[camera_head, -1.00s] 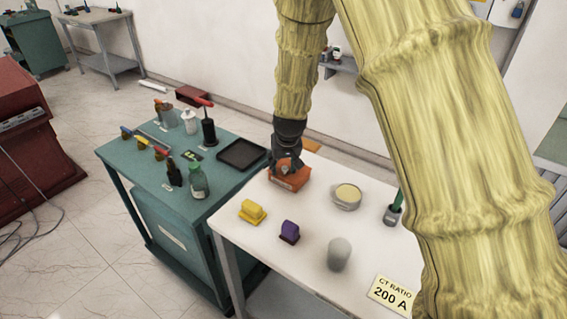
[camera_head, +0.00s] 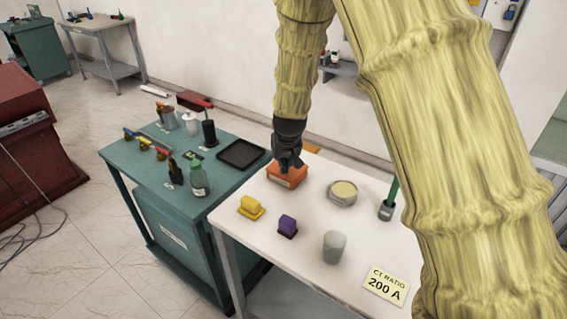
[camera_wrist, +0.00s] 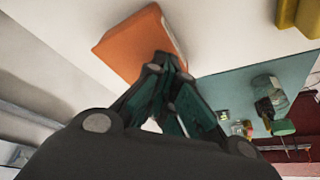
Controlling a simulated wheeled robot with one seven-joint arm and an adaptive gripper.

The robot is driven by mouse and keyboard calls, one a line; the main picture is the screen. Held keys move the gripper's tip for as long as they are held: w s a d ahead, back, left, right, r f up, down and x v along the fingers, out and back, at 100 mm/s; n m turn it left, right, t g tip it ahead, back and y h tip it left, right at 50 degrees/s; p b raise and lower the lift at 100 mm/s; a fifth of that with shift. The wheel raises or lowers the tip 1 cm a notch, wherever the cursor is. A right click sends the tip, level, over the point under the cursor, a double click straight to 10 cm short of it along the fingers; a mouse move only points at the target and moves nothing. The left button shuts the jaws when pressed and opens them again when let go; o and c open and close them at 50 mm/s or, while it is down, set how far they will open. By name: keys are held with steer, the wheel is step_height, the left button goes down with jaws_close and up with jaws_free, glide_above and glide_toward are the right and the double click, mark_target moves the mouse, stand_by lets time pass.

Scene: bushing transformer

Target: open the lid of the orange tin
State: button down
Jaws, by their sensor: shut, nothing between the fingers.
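My gripper (camera_head: 290,164) points down over the tin's back part. In the wrist view my gripper (camera_wrist: 166,62) has its fingertips together, with nothing seen between them. They overlap the tin's edge in that view; I cannot tell whether they touch it. The lid's seam and how far it is open cannot be made out, as my gripper hides part of the top.
On the white table (camera_head: 300,226) stand a yellow block (camera_head: 250,208), a purple block (camera_head: 287,226), a grey cylinder (camera_head: 334,246), a round tin (camera_head: 342,192) and a green-handled brush (camera_head: 389,200). The teal cart (camera_head: 145,190) at left holds bottles and a black tray (camera_head: 241,154).

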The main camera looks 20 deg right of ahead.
steer(key=shift+w+d+r, duration=0.15)
steer(key=shift+w+r, duration=0.2)
